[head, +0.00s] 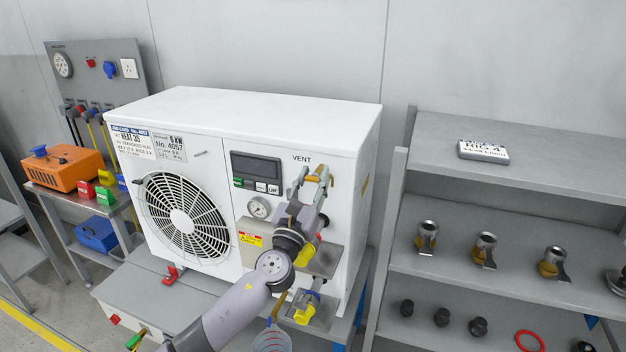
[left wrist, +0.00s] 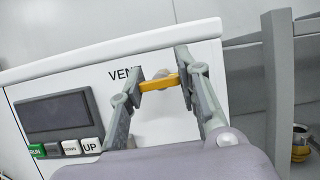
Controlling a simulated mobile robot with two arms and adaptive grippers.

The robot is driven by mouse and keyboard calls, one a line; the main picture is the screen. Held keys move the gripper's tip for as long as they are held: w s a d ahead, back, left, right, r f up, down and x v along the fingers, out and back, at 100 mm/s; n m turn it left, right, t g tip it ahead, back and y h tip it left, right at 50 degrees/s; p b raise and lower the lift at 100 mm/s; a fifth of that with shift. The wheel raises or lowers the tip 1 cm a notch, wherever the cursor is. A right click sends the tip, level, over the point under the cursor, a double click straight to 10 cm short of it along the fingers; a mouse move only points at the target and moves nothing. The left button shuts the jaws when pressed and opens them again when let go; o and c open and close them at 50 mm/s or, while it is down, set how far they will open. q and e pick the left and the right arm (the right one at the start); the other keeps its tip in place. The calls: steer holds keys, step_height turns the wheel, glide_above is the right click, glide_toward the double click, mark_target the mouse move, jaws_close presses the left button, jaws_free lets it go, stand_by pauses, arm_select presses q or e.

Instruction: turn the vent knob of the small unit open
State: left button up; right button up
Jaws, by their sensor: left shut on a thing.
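The small unit (head: 250,108) is a white box with a fan grille, a dark display and the word VENT on its front. The vent knob shows in the left wrist view as a yellow bar (left wrist: 159,84) just right of and below the VENT label. My left gripper (head: 318,180) is at the upper right of the unit's front, with its fingers on the knob. In the left wrist view my left gripper (left wrist: 160,83) is shut on the bar, one finger at each end. The bar looks close to level with the panel's text. My right gripper is not in view.
Below my left gripper are a gauge (head: 259,207) and yellow-handled valves (head: 305,313). A grey shelf (head: 500,215) with metal fittings stands close on the right. An orange case (head: 63,166) sits on a side table at the left.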

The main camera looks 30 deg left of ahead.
arm_select(q)
steer(key=shift+n, duration=0.3)
steer(key=n+g+y, duration=0.1)
steer(key=n+y, duration=0.2)
steer(key=n, duration=0.2)
steer(key=n+g+y, duration=0.1)
steer(key=n, duration=0.2)
steer(key=n+g, duration=0.1)
steer(key=n, duration=0.2)
steer(key=shift+y, duration=0.4)
steer(key=n+g+p, duration=0.1)
steer(key=n, duration=0.1)
steer(key=n+g+p, duration=0.1)
steer(key=n, duration=0.2)
steer(key=shift+r+n+g+y, duration=0.1)
steer(key=shift+n+g+y, duration=0.2)
steer(key=shift+y, duration=0.1)
steer(key=shift+n+g+p, duration=0.8)
steer(key=shift+n+p, duration=0.45)
steer(key=shift+n, duration=0.85)
steer(key=o, duration=1.2)
steer(key=shift+c, duration=0.2)
